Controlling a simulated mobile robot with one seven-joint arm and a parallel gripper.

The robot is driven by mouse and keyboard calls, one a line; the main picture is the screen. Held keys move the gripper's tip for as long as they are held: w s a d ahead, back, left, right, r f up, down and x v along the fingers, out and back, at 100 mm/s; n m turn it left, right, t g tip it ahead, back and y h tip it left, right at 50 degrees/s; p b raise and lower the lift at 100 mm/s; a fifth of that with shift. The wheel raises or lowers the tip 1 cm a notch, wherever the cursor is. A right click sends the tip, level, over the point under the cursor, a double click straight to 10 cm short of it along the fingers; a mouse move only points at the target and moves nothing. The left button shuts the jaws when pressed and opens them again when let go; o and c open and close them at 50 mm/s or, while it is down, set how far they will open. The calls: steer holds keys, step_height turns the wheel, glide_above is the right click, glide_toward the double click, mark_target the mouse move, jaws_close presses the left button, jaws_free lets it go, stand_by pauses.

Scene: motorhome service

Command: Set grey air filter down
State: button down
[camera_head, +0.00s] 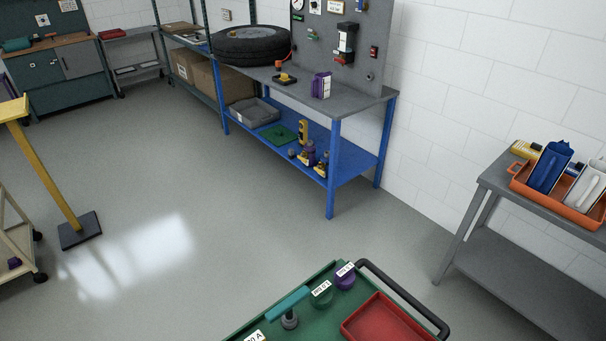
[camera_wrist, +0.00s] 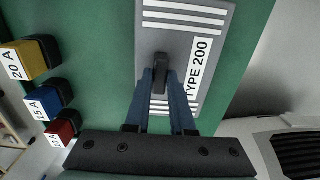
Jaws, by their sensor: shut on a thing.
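The grey air filter (camera_wrist: 210,60) fills the upper middle of the wrist view. It is a flat grey panel with white stripes and a label reading TYPE 200. My gripper (camera_wrist: 160,78) is shut on a small dark grip at the filter's left part, with one blue-grey finger on either side. A green surface (camera_wrist: 100,45) lies behind the filter; whether the filter touches it I cannot tell. The filter and my gripper do not show in the head view.
Yellow, blue and red fuses, the yellow one (camera_wrist: 28,59) marked 20 A, stand left in the wrist view. The green cart top (camera_head: 262,325) carries a red tray (camera_head: 388,322) and labelled caps. A blue workbench (camera_head: 332,150) and a grey table (camera_head: 490,185) stand beyond.

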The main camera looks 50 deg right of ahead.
steer(key=c, duration=0.8)
jaws_free()
steer(key=shift+o, duration=0.2)
step_height(320, 180, up, 12)
steer(key=shift+r, duration=0.15)
